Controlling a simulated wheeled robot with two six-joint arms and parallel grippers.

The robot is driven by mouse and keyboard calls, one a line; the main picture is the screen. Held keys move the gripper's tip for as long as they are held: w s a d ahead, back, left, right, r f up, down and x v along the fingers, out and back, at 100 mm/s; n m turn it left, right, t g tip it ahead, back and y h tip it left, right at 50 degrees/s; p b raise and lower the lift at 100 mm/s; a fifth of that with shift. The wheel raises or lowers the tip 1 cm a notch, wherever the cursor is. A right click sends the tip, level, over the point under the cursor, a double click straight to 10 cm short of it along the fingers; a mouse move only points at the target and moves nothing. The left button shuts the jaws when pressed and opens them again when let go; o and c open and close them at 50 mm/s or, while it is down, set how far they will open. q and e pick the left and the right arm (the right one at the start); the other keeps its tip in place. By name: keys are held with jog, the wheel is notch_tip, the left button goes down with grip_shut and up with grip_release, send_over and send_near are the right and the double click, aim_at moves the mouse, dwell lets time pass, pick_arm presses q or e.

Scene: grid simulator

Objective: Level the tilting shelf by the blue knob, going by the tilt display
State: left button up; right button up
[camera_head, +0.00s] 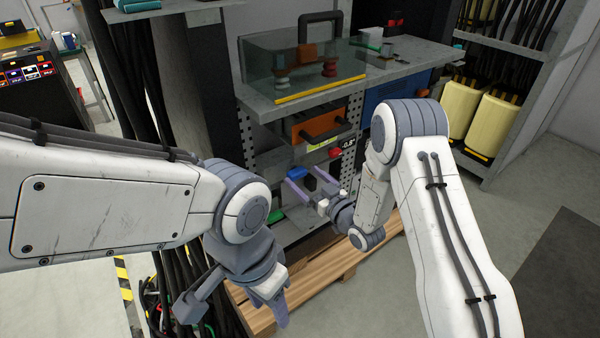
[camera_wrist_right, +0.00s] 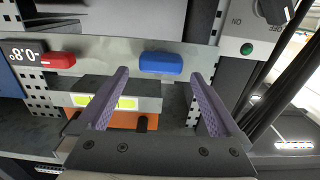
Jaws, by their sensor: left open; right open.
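The blue knob (camera_head: 297,172) is on the front of the grey rack; in the right wrist view the blue knob (camera_wrist_right: 161,63) lies between my fingertips, with a gap visible on each side. My right gripper (camera_head: 305,178) is open in front of it; it also shows in the right wrist view (camera_wrist_right: 159,74). The tilt display (camera_head: 349,143) seems to read 0.8, its sign unclear; the display (camera_wrist_right: 22,54) appears upside down in the wrist view. The shelf with a yellow front edge (camera_head: 320,89) bears small objects behind clear panels. My left gripper (camera_head: 235,308) is open and empty at lower left.
A red knob (camera_head: 335,152) sits beside the display. Above it is an orange panel (camera_head: 318,124) with a dark handle. A rotary ON/OFF switch (camera_wrist_right: 275,10) and green light (camera_wrist_right: 246,49) are near the blue knob. A wooden pallet (camera_head: 345,262) lies below; cables hang at left.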

aim_at(296, 172)
jog(key=shift+x, duration=1.2)
jog(key=c, duration=1.3)
jog(key=shift+m, duration=0.3)
